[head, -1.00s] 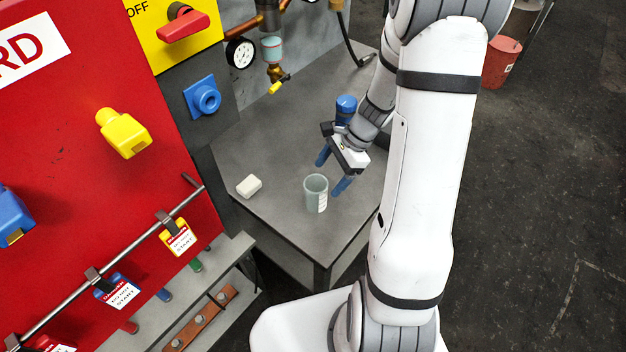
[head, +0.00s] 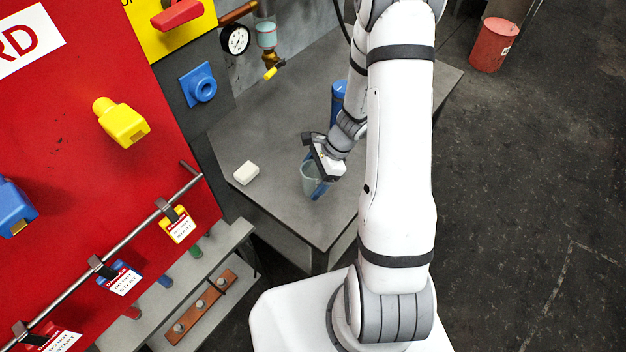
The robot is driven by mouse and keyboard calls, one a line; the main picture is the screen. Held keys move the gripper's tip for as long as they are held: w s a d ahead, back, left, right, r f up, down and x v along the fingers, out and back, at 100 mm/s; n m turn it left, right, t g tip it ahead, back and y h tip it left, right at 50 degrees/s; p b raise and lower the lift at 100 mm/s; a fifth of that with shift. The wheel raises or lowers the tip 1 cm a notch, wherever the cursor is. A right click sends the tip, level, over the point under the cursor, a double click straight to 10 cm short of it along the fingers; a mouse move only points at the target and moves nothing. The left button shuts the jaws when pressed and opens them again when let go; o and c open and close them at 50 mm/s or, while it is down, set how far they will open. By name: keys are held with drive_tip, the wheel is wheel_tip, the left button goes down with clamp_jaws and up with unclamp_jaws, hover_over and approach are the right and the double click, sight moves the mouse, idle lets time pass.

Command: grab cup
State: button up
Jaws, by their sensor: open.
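A small translucent grey-green cup (head: 308,180) stands upright on the grey table (head: 270,130) near its front corner. My gripper (head: 316,177) is at the cup from above and behind, with its blue fingers pointing down. One blue finger shows in front of the cup's right side. The other finger is mostly hidden behind the gripper and the cup. The jaws are open. I cannot tell whether the fingers touch the cup or whether it stands fully between them.
A white block (head: 246,172) lies on the table left of the cup. A blue cylinder (head: 338,98) stands behind my gripper. A red panel (head: 75,130) with a rail of tags is at left. A red bin (head: 495,45) stands on the floor at back right.

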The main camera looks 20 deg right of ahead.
drive_tip(key=shift+c, duration=0.2)
drive_tip(key=c, duration=1)
